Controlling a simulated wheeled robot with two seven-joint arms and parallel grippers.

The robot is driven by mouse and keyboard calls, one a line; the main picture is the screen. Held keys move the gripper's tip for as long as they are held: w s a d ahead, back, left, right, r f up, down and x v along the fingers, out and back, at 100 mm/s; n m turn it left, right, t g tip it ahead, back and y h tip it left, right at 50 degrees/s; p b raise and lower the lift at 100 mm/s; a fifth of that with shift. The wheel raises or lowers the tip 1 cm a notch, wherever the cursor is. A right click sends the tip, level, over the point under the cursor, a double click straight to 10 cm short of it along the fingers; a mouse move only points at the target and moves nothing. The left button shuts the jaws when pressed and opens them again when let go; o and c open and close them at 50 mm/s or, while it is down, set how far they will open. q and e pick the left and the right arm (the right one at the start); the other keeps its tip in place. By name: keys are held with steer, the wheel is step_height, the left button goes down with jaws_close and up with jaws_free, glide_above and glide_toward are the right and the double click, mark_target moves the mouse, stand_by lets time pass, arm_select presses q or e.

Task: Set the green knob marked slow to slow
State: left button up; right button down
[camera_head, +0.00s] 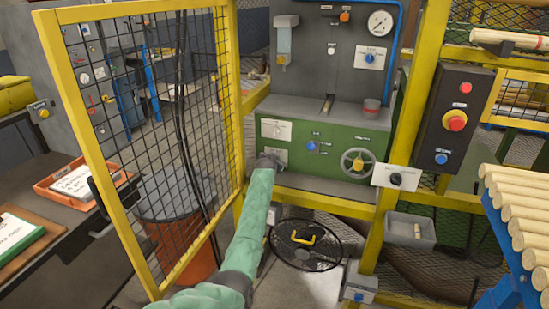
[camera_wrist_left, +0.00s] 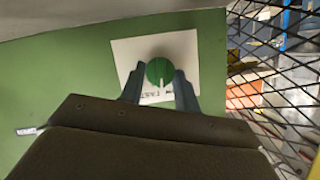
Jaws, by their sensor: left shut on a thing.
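The green knob (camera_wrist_left: 160,72) is round and has a white pointer mark. It sits on a white plate (camera_wrist_left: 128,52) on a green panel in the left wrist view. The pointer points down in that picture, toward printing that appears to read FAST; the rest of the printing is hidden. The fingers of my left gripper (camera_wrist_left: 160,88) stand on either side of the knob, shut on it. In the head view my left gripper (camera_head: 270,161) is against the green machine front (camera_head: 330,136), and the knob is hidden there. My right gripper is in neither view.
A yellow-framed mesh door (camera_head: 190,130) stands left of my left arm. Right of the gripper are a blue knob (camera_head: 312,147) and a handwheel (camera_head: 357,161). A post with a red button (camera_head: 455,120) and a rack of wooden rods (camera_head: 520,215) stand farther right.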

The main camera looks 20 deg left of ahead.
arm_select(q)
steer(key=shift+a+n+h, duration=0.15)
steer(key=shift+n+h, duration=0.35)
steer(key=shift+n, duration=0.2)
steer(key=shift+f+n+h, duration=0.1)
steer(key=shift+n+h, duration=0.2)
steer(key=shift+n, duration=0.3)
steer(key=shift+a+n+h+b, duration=0.15)
steer(key=shift+n+h+b, duration=0.5)
steer(key=shift+n, duration=0.25)
steer(key=shift+n+h, duration=0.3)
steer(key=shift+h, duration=0.05)
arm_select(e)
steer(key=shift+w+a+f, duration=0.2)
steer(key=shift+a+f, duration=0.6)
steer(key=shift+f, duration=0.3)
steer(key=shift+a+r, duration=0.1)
arm_select(q)
steer(key=o, duration=1)
steer(key=shift+c, duration=0.2)
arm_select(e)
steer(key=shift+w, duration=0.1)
